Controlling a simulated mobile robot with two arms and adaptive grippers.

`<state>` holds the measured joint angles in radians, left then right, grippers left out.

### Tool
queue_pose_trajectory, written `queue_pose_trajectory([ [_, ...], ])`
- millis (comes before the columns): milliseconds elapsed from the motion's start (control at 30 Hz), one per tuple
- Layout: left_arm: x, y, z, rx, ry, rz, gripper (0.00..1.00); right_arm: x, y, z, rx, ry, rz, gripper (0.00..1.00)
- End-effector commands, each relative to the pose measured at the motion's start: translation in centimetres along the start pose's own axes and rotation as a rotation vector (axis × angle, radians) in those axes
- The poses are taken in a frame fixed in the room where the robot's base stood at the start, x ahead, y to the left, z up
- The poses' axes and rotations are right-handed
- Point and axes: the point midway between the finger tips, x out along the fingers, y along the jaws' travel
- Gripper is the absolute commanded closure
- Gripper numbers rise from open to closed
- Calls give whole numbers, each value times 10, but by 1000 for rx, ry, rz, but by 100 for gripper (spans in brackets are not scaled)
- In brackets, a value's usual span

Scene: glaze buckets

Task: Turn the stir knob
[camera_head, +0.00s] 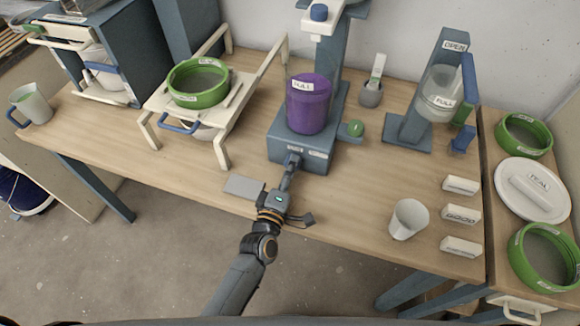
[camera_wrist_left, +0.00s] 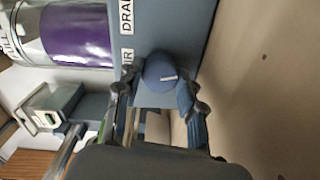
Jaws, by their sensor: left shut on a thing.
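The stir knob (camera_wrist_left: 160,72) is a round dark blue knob with a white pointer line. It sits on the front of the blue-grey mixer base (camera_head: 318,158), beside labels of which DRA and IR can be read in the left wrist view. A purple FULL bucket (camera_head: 308,108) stands on the base. My left gripper (camera_head: 291,163) reaches the front of the base. In the left wrist view its fingers (camera_wrist_left: 158,95) lie on both sides of the knob, shut on it. In the head view the gripper hides the knob. My right gripper is not in view.
A white cup (camera_head: 408,219) and white labelled blocks (camera_head: 460,214) stand to the right on the table. A flat grey plate (camera_head: 243,187) lies just left of my gripper. A white stand with a green sieve ring (camera_head: 197,83) is further left.

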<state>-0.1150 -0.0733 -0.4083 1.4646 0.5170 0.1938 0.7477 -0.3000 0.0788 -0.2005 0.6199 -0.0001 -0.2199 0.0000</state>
Motion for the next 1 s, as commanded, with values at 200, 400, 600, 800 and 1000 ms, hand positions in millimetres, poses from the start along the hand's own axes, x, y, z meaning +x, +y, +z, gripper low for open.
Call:
queue_pose_trajectory([
  [200, 0, 0, 1, 71, 1, 0, 93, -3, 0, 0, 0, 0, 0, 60],
  [400, 0, 0, 1, 96, 2, 0, 93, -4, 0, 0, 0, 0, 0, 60],
  [600, 0, 0, 1, 98, 2, -1, 93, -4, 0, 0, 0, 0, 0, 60],
  [800, 0, -1, 1, 97, 1, -1, 54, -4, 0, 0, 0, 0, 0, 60],
  [1000, 0, 0, 1, 96, 2, -1, 39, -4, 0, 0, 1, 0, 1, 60],
])
